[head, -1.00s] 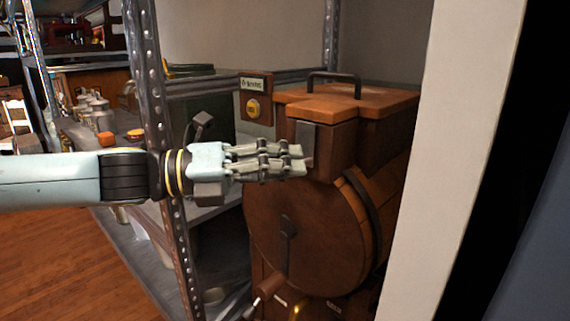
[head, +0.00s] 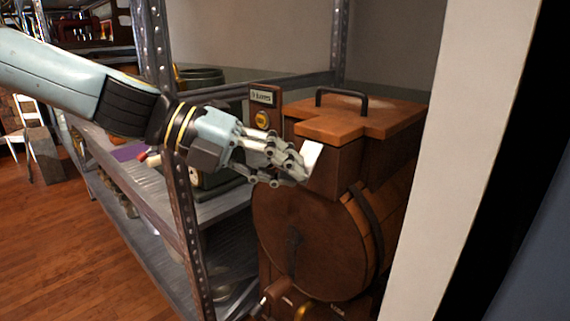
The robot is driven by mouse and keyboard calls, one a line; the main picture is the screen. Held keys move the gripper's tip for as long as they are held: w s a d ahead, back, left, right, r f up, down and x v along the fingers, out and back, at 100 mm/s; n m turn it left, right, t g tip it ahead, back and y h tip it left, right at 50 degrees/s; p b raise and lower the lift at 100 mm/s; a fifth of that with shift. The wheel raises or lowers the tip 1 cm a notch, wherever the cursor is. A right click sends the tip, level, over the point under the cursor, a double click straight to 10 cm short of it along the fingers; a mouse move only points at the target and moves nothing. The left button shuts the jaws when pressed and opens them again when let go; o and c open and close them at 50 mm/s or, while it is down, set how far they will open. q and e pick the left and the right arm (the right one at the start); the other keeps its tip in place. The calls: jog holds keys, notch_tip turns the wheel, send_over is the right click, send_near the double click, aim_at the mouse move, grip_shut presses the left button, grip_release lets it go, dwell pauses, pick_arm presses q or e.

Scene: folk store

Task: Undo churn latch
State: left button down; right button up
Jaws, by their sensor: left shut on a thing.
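The wooden churn (head: 315,235) is a barrel lying on its side, with a square hatch box and an orange-brown lid (head: 370,118) on top. A black handle (head: 341,95) stands on the lid. The metal latch plate (head: 311,156) on the front of the hatch box looks bright and tilted out from the box. My left gripper (head: 300,168) is at this plate with its fingers closed on it; the fingers hide part of the latch. The lid is down on the box. My right gripper is not in view.
A metal shelf post (head: 170,130) stands left of the churn, close behind my left wrist. A pale wall edge (head: 450,150) bounds the right side. A sign with a yellow button (head: 262,119) is behind the gripper. Wooden floor (head: 70,250) lies open at left.

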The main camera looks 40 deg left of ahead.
pick_arm(q)
jog(key=r+n+g, duration=0.1)
jog(key=g, duration=0.1)
jog(key=r+n+g+y+p, duration=0.1)
jog(key=r+g, duration=0.1)
jog(key=r+n+g+p, duration=0.1)
jog(key=g, duration=0.1)
jog(key=shift+w+a+r+g+y, duration=0.1)
jog(key=shift+w+r+g+y, duration=0.2)
jog(key=shift+w+r+g, duration=0.1)
dwell(0.4)
dwell(0.4)
jog(key=c, duration=1.4)
grip_release()
jog(key=shift+r, duration=0.1)
jog(key=v, duration=1.1)
jog(key=shift+a+r, duration=0.25)
jog(key=shift+a, duration=0.05)
